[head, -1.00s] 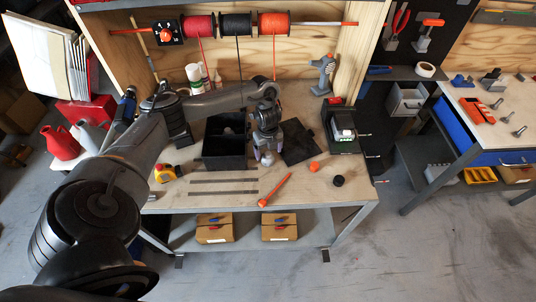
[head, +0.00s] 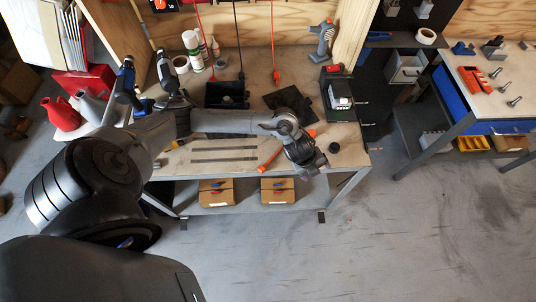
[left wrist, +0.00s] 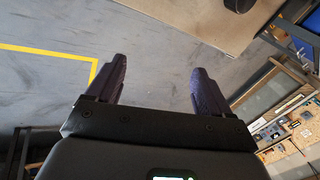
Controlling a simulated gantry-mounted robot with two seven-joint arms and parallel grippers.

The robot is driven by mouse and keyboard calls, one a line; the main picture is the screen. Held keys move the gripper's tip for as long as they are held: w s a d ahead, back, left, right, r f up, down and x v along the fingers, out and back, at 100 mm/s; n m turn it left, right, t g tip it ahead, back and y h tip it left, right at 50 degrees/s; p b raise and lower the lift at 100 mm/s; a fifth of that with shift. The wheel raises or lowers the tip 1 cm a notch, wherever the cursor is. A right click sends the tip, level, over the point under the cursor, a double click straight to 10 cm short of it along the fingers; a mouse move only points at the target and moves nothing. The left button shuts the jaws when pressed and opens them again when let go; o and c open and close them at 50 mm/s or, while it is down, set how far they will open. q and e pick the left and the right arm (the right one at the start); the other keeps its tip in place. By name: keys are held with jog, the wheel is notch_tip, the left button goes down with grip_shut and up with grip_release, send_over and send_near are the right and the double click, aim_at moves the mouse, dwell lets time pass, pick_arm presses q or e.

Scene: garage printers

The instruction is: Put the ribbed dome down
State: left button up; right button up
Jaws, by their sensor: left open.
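My left gripper (head: 312,170) hangs beyond the front right edge of the workbench (head: 345,160). In the left wrist view its two dark fingers (left wrist: 158,72) are open and apart, with nothing between them and grey floor behind. A small black round piece (head: 334,147) lies on the bench near its right front corner, a little beyond the gripper. A dark round piece also shows on the bench top at the upper edge of the left wrist view (left wrist: 240,4). It may be the ribbed dome, but ribs are too small to make out. My right gripper is not in view.
A black bin (head: 213,94) and a dark flat panel (head: 284,98) stand behind my arm. An orange-handled tool (head: 268,160) lies near the front edge. Bottles (head: 193,48) and a grey-orange drill (head: 324,38) are farther back.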

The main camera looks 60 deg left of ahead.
pick_arm(q)
jog(key=s+d+r+n+t, duration=0.1)
jog(key=s+d+r+n, duration=0.15)
jog(key=d, duration=0.35)
jog(key=s+d+r+n+t, duration=0.1)
jog(key=s+d+r+n, duration=0.15)
jog(key=d+n, duration=0.2)
jog(key=s+a+r+n+g+y, duration=0.1)
jog(key=s+a+n, duration=0.3)
jog(key=s, duration=0.3)
jog(key=s+a+r+n+g+y, duration=0.1)
jog(key=s+a+n+g, duration=0.1)
jog(key=s+n, duration=0.5)
jog(key=shift+s+a+r, duration=0.2)
jog(key=shift+s+a, duration=0.55)
jog(key=shift+a, duration=0.1)
notch_tip(320, 180, up, 22)
jog(key=p, duration=2.2)
jog(key=shift+r, duration=0.25)
jog(key=shift+f, duration=0.1)
